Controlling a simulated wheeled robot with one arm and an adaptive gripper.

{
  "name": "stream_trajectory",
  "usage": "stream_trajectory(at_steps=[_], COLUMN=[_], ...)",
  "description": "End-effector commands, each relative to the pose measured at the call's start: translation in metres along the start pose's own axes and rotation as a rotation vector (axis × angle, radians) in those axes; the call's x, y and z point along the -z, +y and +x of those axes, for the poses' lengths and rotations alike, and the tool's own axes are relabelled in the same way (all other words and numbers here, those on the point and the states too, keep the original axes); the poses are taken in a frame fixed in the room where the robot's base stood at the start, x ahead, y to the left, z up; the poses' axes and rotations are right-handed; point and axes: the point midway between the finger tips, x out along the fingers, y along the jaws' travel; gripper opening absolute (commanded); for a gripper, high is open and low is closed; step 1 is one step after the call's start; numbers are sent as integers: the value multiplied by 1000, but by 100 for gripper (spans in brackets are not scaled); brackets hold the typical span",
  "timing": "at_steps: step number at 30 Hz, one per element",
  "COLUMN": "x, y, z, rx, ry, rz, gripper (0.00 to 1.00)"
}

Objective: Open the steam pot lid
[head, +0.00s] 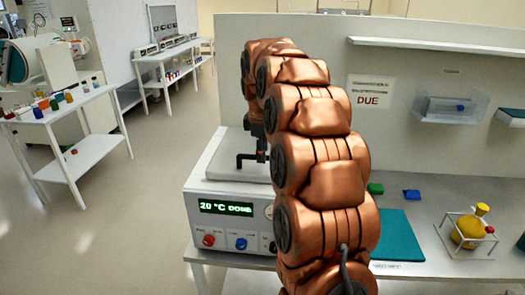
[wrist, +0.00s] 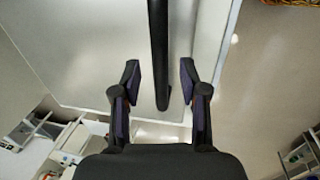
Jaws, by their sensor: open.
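The steam pot (head: 228,222) is a white box at the left end of the bench, with a lit display reading "20 °C DONE" and red and blue knobs. Its pale lid (head: 228,172) lies flat on top, apparently closed, with a black bar handle (head: 246,157). In the wrist view the handle (wrist: 159,50) runs over the pale lid (wrist: 85,50), and its near end lies between the fingers of my gripper (wrist: 160,85). The gripper is open, with gaps on both sides of the bar. In the head view my arm hides part of the lid and the gripper is hardly distinguishable.
A wall panel (head: 430,75) with a shelf (head: 440,47) stands behind. The floor at left is open.

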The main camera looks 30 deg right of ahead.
Motion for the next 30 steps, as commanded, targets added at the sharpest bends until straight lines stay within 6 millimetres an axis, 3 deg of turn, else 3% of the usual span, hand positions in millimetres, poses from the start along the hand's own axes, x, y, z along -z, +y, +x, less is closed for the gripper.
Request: stream_trajectory(at_steps=[14, 26, 30], x=[-1, -1, -1], y=[-1, -1, -1], z=[10, 10, 10], rx=[2, 2, 2], ry=[0, 0, 0], rz=[1, 1, 1], gripper=[43, 3, 0])
